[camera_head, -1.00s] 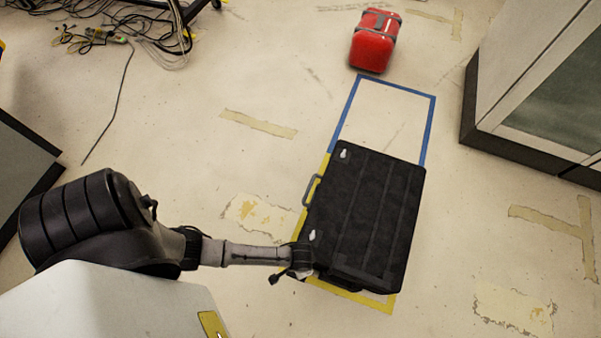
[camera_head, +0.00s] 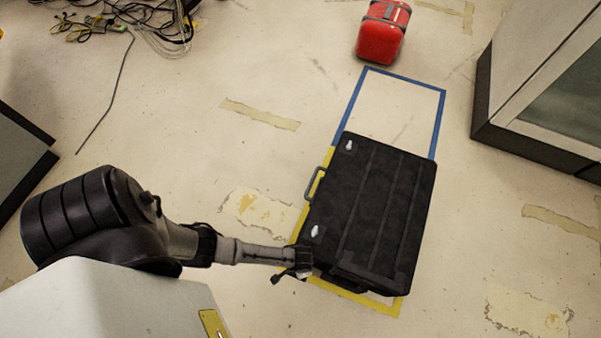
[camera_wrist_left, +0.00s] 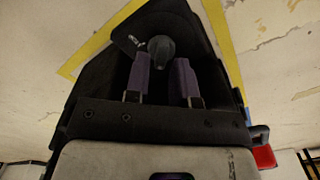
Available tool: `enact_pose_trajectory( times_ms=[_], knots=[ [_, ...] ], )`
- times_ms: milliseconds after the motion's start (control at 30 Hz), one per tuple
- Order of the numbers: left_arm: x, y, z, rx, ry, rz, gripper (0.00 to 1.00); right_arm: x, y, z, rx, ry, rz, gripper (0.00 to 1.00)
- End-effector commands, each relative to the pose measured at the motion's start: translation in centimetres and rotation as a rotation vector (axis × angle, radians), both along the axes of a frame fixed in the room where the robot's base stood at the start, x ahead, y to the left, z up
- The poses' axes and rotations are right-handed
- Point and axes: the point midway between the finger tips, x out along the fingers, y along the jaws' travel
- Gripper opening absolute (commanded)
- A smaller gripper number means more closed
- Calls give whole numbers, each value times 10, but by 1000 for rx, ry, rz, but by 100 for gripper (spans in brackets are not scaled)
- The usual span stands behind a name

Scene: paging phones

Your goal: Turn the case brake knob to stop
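The black case (camera_head: 372,205) lies on the floor, with a grey handle (camera_head: 314,184) on its left side. In the left wrist view, a round dark grey knob (camera_wrist_left: 161,47) sits on the black case face (camera_wrist_left: 190,28), beside a small white mark. My left gripper (camera_head: 303,263) is at the case's lower left corner in the head view. In the wrist view, the two purple-grey fingers of my left gripper (camera_wrist_left: 162,62) are apart, with the knob between their tips. Whether they touch it I cannot tell. The knob is not distinguishable in the head view. My right gripper is not in view.
Yellow tape (camera_head: 354,296) and blue tape (camera_head: 438,124) outline a floor area around and beyond the case. A red case (camera_head: 382,38) stands at the back. A cabinet (camera_head: 545,80) is at right, and cables (camera_head: 90,26) lie at upper left.

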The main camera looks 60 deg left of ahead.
Motion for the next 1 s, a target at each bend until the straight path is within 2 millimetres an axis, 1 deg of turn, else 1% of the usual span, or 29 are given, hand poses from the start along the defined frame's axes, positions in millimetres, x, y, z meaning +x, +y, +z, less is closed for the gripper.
enact_pose_trajectory(
  times_ms=[33,100,467,567,733,1000],
  knots=[
    [0,0,-5,0,0,0,23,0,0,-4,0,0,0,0],
    [0,0,-7,0,0,0,23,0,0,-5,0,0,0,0],
    [0,0,-9,0,-1,0,23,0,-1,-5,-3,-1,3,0],
    [0,0,-9,0,-1,0,16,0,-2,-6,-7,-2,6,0],
    [0,0,-8,0,-1,0,0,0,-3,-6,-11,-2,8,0],
    [0,0,-8,0,-1,-9,0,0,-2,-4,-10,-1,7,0]
  ],
)
